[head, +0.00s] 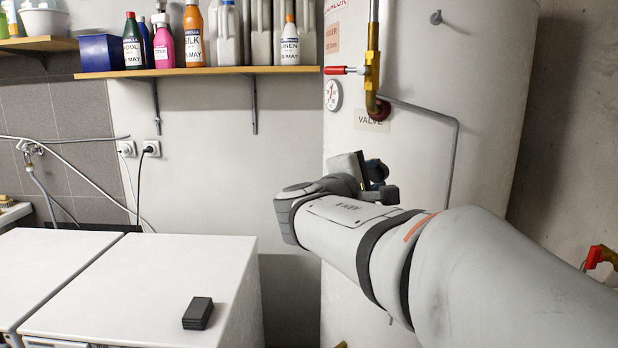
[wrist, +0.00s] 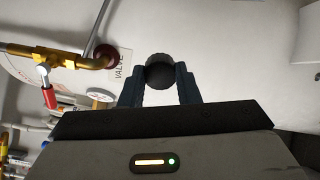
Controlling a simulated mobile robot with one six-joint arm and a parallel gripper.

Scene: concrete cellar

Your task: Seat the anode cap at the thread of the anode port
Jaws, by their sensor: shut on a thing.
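My gripper (wrist: 160,84) is shut on a dark round cap with a grey rim, the anode cap (wrist: 159,70), held between the fingertips in the wrist view. The pale tank wall fills the view behind it. In the head view my gripper (head: 377,172) is in front of the white tank (head: 430,90), below the valve label, and mostly hidden by my wrist. I cannot pick out the anode port or its thread in either view, nor tell whether the cap touches the tank.
A brass valve pipe with a red handle (head: 345,70) runs down the tank above my gripper. A thin grey pipe (head: 457,150) bends down beside it. A bottle shelf (head: 200,71) hangs left. A white appliance (head: 150,275) with a dark block (head: 198,313) stands lower left.

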